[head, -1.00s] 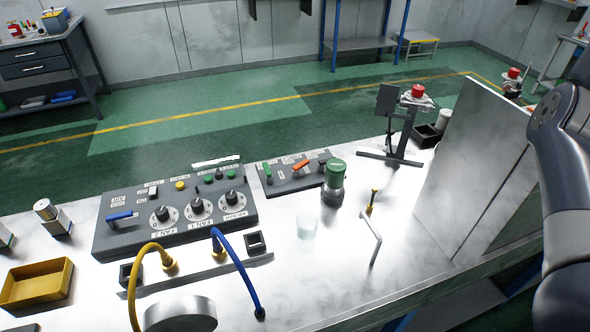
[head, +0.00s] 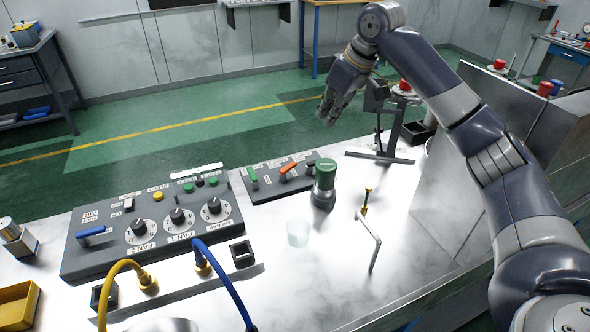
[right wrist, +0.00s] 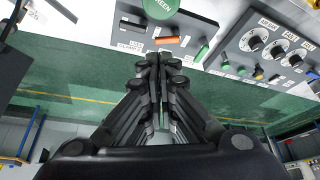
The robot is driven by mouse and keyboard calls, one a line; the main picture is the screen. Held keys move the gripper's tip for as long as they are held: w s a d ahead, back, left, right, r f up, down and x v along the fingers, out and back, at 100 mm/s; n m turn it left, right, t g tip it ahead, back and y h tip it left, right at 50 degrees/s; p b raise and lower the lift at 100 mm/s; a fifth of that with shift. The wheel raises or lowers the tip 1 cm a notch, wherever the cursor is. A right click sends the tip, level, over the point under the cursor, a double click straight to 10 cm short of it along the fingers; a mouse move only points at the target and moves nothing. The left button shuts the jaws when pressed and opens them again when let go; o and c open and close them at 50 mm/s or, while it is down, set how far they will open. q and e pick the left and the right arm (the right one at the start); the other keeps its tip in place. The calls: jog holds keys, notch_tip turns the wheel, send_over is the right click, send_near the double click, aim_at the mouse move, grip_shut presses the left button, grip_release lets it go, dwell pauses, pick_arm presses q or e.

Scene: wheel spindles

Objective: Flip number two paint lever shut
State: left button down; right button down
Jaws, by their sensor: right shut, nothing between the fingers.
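The small dark lever panel (head: 273,181) stands on the steel bench. It carries a green lever (head: 252,178) at its left, an orange lever (head: 288,168) in the middle and a dark one at its right. The orange lever lies at a slant, turned differently from the green one. The panel labels are too small to read surely. My right gripper (head: 328,112) is shut and empty, above and beyond the panel, fingers pointing down. In the right wrist view, the orange lever (right wrist: 167,40) and green lever (right wrist: 201,53) lie beyond the fingertips, apart from them. My left gripper is out of view.
A green-topped bottle (head: 324,184) stands close at the panel's right. The larger knob panel (head: 150,225) is at the left. A dark stand (head: 385,150) stands right of the gripper, close to my arm.

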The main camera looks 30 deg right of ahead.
jog(key=shift+s+f, duration=0.2)
jog(key=shift+f, duration=0.6)
jog(key=shift+f, duration=0.1)
jog(key=x, duration=1)
jog(key=p+x, duration=0.1)
jog(key=x, duration=0.8)
jog(key=shift+s+d+f+p, duration=0.1)
jog(key=shift+f+p, duration=0.2)
jog(key=shift+f, duration=0.15)
